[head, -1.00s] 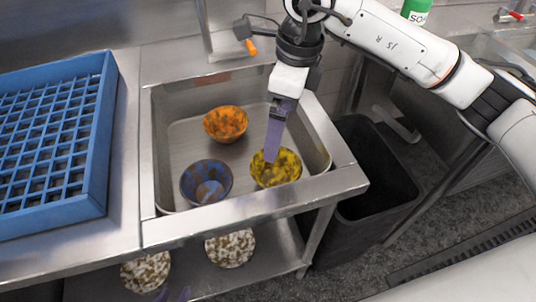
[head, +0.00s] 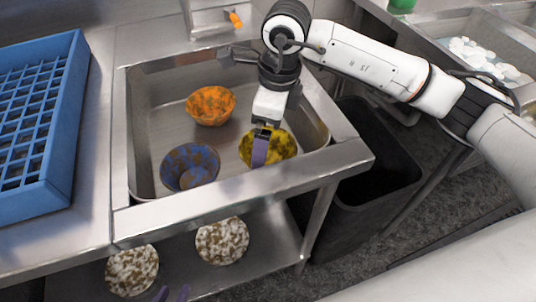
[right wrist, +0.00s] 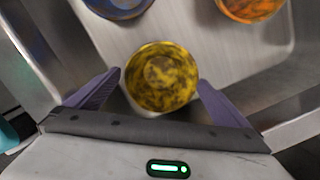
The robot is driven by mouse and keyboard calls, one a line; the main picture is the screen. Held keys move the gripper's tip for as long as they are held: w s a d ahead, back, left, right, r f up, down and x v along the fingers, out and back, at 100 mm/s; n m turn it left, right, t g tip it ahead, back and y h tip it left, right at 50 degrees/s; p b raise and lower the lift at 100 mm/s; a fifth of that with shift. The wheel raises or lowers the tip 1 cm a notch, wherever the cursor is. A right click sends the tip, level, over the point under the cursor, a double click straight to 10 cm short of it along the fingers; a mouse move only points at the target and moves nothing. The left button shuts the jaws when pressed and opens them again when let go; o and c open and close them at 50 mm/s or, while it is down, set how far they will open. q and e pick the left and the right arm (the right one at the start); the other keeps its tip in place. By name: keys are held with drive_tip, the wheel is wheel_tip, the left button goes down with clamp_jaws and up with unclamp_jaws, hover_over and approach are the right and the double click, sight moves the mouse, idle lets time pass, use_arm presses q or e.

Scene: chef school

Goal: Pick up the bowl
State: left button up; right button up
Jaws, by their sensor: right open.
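A yellow bowl with dark mottling (head: 283,147) sits in the steel sink. My right gripper (head: 260,152) is over its near left part, seen edge-on, and hides some of it. In the right wrist view the yellow bowl (right wrist: 162,77) lies between and just beyond the two open purple fingers (right wrist: 160,90), with nothing gripped. An orange bowl (head: 211,105) and a blue-brown bowl (head: 190,167) are also in the sink. Two white-brown speckled bowls (head: 222,241) (head: 132,270) are on the lower shelf. My left gripper (head: 172,294) shows only its parted fingertips at the bottom edge.
The sink rim (head: 240,186) stands close in front of the yellow bowl. A blue rack (head: 40,190) is on the counter at left. A black bin (head: 380,195) stands right of the sink. The faucet (head: 240,54) is at the sink's back.

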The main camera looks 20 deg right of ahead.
sight(268, 162)
wheel_tip(268, 162, down, 5)
drive_tip(key=shift+w+d+f, duration=0.15)
drive_tip(key=shift+f, duration=0.05)
drive_tip(key=shift+c, duration=0.3)
drive_tip(key=c, duration=0.7)
drive_tip(key=shift+r, duration=0.15)
